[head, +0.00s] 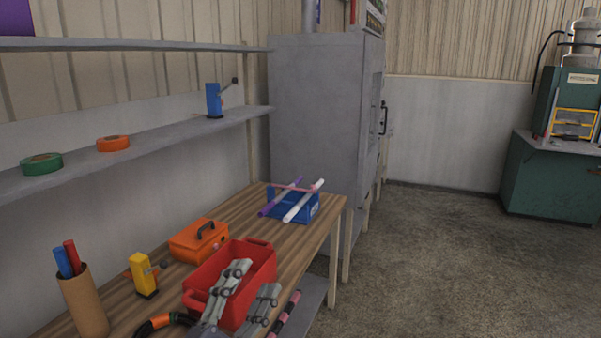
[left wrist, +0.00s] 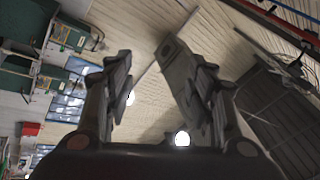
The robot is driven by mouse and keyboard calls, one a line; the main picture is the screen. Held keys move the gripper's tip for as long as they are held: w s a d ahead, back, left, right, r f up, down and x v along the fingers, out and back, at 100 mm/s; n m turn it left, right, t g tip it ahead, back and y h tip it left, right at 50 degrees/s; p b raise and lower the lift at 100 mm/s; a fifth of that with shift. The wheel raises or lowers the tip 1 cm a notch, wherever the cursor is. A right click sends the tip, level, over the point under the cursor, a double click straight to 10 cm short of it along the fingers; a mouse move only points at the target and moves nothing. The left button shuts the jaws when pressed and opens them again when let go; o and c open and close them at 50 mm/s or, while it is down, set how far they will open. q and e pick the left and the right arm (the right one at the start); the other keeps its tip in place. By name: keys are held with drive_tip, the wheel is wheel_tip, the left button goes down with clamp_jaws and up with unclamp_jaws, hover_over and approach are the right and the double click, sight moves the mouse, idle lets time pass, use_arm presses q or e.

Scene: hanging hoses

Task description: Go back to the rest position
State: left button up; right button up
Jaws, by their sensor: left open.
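My left gripper (head: 254,278) is at the bottom of the head view, with its two grey fingers spread apart and nothing between them. It shows in front of the red bin (head: 262,257) on the wooden workbench and hides part of it; I cannot tell whether they touch. In the left wrist view the same gripper (left wrist: 147,58) has its fingers apart and empty, with the ceiling and lamps behind them. My right gripper is not in view.
Behind the bin, the workbench (head: 318,215) holds an orange toolbox (head: 198,241) and a blue box (head: 290,206) with purple and white rods across it. A brown holder (head: 84,303) and a yellow device (head: 143,275) stand left. Floor (head: 440,260) on the right is clear.

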use_arm(q)
drive_tip(key=s+a+f+n+g+y, duration=0.25)
drive_tip(key=a+f+n+y, duration=0.35)
drive_tip(key=f, duration=0.3)
drive_tip(key=s+a+f+n+g+y, duration=0.2)
drive_tip(key=a+f+n+g+y, duration=0.3)
drive_tip(key=f, duration=0.5)
drive_tip(key=s+a+f+n+g+h, duration=0.1)
drive_tip(key=s+f+n+g, duration=0.1)
drive_tip(key=s+f+g, duration=0.6)
drive_tip(key=s+f+n+g, duration=0.15)
drive_tip(key=s+f, duration=0.45)
drive_tip(key=s, duration=0.7)
wheel_tip(320, 180, down, 26)
drive_tip(key=s+g, duration=0.1)
drive_tip(key=s, duration=0.1)
drive_tip(key=s+a+f+g, duration=0.1)
drive_tip(key=s+a+f, duration=0.2)
drive_tip(key=s+f, duration=1.3)
drive_tip(key=shift+s+f, duration=0.15)
drive_tip(key=shift+s, duration=0.3)
